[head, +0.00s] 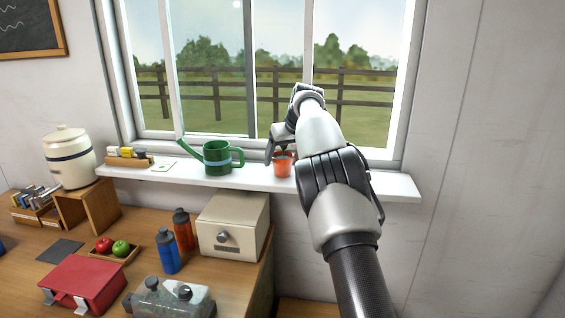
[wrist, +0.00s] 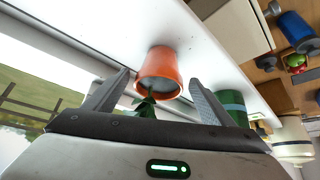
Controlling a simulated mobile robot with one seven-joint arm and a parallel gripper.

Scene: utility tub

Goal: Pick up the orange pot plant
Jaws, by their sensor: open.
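The orange pot plant (head: 283,166) stands on the white windowsill, partly hidden behind my arm and gripper in the head view. In the wrist view the orange pot (wrist: 159,72) lies between and just beyond the fingertips, with its green leaves (wrist: 146,105) close to my gripper's body. My gripper (wrist: 161,82) is open, one finger on each side of the pot, and holds nothing. In the head view my gripper (head: 284,137) is at the plant's top, by the window. I cannot tell whether a finger touches the pot.
A green watering can (head: 217,158) stands on the sill to the left of the pot; it shows beside the right finger in the wrist view (wrist: 232,102). The sill (head: 345,183) is clear to the right. A cream box (head: 233,222) and bottles stand on the desk below.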

